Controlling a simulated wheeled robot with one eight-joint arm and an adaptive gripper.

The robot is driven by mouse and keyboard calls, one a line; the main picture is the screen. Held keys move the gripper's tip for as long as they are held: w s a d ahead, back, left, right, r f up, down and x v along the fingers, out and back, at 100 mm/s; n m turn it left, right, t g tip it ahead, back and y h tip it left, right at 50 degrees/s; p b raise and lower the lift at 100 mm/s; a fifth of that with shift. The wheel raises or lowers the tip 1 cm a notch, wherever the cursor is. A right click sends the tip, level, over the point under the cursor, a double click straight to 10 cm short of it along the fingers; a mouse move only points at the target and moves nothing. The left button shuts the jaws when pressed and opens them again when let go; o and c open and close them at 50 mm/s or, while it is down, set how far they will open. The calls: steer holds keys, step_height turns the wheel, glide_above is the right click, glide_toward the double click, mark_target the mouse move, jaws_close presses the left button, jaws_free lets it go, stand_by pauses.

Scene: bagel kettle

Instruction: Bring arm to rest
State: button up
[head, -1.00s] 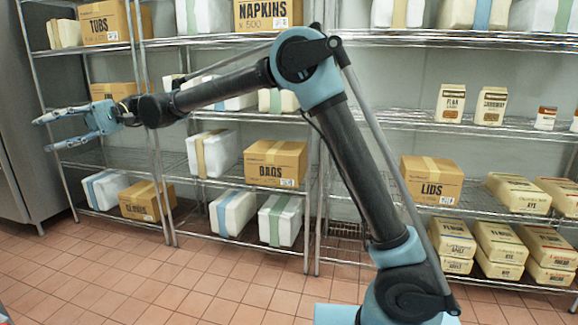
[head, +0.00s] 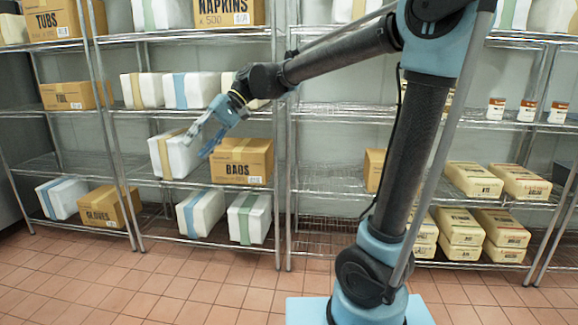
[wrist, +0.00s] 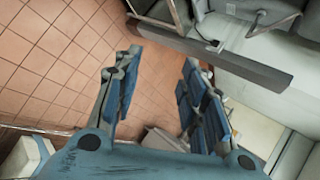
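My gripper (head: 204,138) is at the end of my raised, bent arm, left of the middle in the head view. Its blue fingers point down and to the left, in front of the shelf with the white packages. In the wrist view my gripper (wrist: 155,95) shows its blue padded fingers spread apart with nothing between them. Tiled floor lies beyond the gap. I cannot tell how far the fingertips are from the shelf items.
Wire shelving (head: 335,187) spans the back. It holds a BAGS box (head: 243,163), a white package (head: 172,155) behind the gripper, a GLOVES box (head: 105,207) and several beige bags (head: 473,180). The tiled floor (head: 150,280) in front is clear.

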steer(key=s+d+f+m+t+h, duration=0.2)
steer(key=d+f, duration=0.6)
steer(key=d, duration=0.6)
steer(key=s+d+f+m+t+h, duration=0.2)
steer(key=d+f, duration=0.7)
steer(key=d, duration=0.6)
steer(key=s+d+f+m+t+h, duration=0.2)
steer(key=d+f, duration=0.7)
steer(key=d, duration=0.6)
steer(key=shift+s+d+f+t+h, duration=0.2)
steer(key=shift+s+t+h, duration=0.35)
steer(key=shift+t+h, duration=0.4)
steer(key=shift+c, duration=0.7)
steer(key=shift+a, duration=0.1)
